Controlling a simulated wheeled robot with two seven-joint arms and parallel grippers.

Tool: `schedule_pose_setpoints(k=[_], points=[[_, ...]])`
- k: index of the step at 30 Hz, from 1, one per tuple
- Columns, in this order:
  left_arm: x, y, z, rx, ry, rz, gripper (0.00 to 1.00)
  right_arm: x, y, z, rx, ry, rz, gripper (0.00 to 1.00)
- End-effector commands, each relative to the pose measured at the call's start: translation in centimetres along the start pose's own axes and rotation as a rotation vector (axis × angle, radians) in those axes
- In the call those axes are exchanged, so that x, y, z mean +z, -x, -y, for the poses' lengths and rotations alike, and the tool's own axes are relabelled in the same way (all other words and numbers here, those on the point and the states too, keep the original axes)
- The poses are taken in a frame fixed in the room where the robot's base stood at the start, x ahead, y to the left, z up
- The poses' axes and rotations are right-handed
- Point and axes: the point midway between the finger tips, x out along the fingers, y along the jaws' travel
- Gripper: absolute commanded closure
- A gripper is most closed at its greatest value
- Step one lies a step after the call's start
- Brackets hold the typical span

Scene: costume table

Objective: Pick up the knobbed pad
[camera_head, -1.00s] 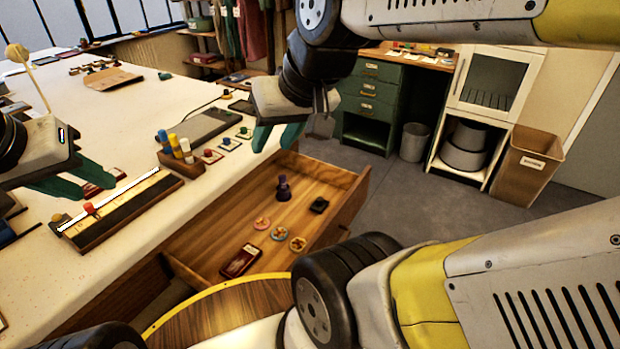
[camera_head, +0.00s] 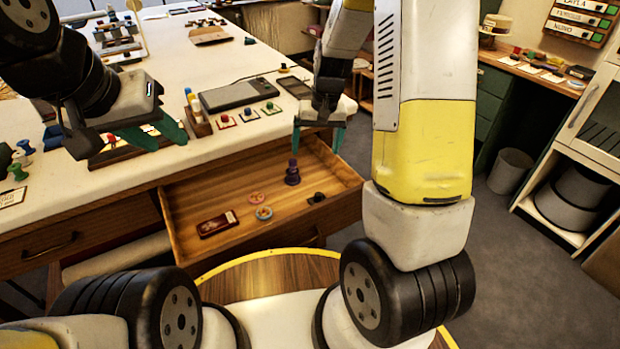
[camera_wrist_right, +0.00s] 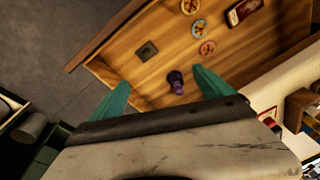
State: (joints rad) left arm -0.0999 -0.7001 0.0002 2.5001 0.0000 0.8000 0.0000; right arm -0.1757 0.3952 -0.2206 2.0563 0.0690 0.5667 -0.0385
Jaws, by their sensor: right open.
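A small dark square pad (camera_head: 317,198) lies in the open drawer near its right end. It also shows in the right wrist view (camera_wrist_right: 147,50), flat on the wood; I cannot tell for certain that it is the knobbed one. A purple knobbed piece (camera_head: 292,174) stands close by in the drawer, and lies between my fingertips in the right wrist view (camera_wrist_right: 176,82). My right gripper (camera_head: 318,140) is open and empty, pointing down above the drawer's back right part. My left gripper (camera_head: 160,135) is open over the table at left, away from the drawer.
The drawer (camera_head: 190,210) also holds patterned discs (camera_head: 264,212) and a dark red box (camera_head: 217,224). On the table (camera_head: 240,137) are small cards with coloured knobs (camera_head: 248,114), a grey tablet-like slab (camera_head: 240,94) and a bottle rack (camera_head: 198,122). Floor right of the drawer is free.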

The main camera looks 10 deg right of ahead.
Motion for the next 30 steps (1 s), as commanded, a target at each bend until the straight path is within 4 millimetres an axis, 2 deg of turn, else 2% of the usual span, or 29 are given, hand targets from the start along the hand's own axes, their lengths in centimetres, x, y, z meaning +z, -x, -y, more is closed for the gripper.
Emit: schedule_pose_setpoints(k=[1,3,6,9,30], points=[[0.0,0.0,0.0,0.0,0.0,0.0,0.64,-0.3,-2.9,-0.4,0.021,0.0,0.033,0.09],[0.0,0.0,0.0,0.0,0.0,0.0,0.64,-0.6,-6.0,-1.0,0.047,-0.002,0.062,0.09],[0.0,0.0,0.0,0.0,0.0,0.0,0.64,-0.8,-9.6,-1.8,0.078,0.001,0.094,0.09],[0.0,0.0,0.0,0.0,0.0,0.0,0.64,-0.8,-12.1,-2.4,0.1,0.004,0.113,0.09],[0.0,0.0,0.0,0.0,0.0,0.0,0.64,0.5,-20.8,-3.8,0.115,0.005,0.129,0.09]])
